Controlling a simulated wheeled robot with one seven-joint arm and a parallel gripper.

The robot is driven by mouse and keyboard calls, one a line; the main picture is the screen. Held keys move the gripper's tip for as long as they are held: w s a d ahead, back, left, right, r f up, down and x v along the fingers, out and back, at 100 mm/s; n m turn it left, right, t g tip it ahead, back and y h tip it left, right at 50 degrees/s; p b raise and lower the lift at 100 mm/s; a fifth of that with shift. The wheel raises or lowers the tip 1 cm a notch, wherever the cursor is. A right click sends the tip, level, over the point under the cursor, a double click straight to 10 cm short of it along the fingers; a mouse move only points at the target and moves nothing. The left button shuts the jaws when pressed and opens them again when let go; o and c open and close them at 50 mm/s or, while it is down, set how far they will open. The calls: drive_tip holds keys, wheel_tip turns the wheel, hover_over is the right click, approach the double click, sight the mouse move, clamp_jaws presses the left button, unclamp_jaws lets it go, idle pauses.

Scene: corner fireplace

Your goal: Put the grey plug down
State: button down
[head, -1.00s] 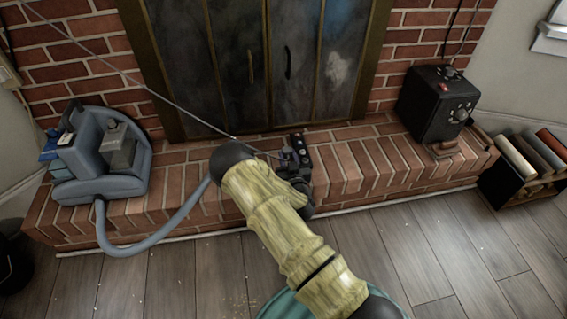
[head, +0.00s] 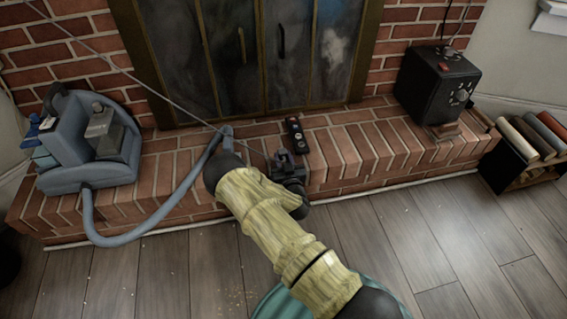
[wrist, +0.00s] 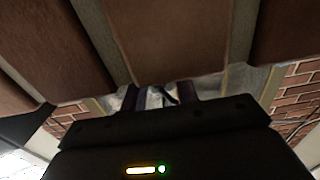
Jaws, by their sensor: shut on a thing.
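My gripper (head: 284,158) is low over the front edge of the brick hearth (head: 165,180), just in front of a black strip. In the wrist view its two dark fingers (wrist: 160,94) are shut on a small pale grey thing, the grey plug (wrist: 154,98). Most of the plug is hidden behind the gripper body. In the head view the plug is too small to make out between the fingers. A thin grey cord (head: 130,75) runs from the upper left down to the gripper. Brick fills the top of the wrist view, close by; I cannot tell whether the plug touches it.
The black strip (head: 296,134) with a red button lies on the hearth. A blue-grey machine (head: 90,155) with a hose (head: 150,238) stands at left. A black box (head: 436,84) with dials stands at right, near a small rack (head: 530,165). Bare brick lies between strip and box.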

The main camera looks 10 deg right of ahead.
drive_tip(key=shift+f, duration=0.5)
drive_tip(key=shift+r, duration=0.15)
drive_tip(key=c, duration=1.1)
unclamp_jaws()
drive_tip(key=shift+o, duration=0.2)
drive_tip(key=shift+s, duration=0.2)
drive_tip(key=s+p, duration=0.5)
drive_tip(key=s, duration=0.6)
drive_tip(key=shift+s+p, duration=0.35)
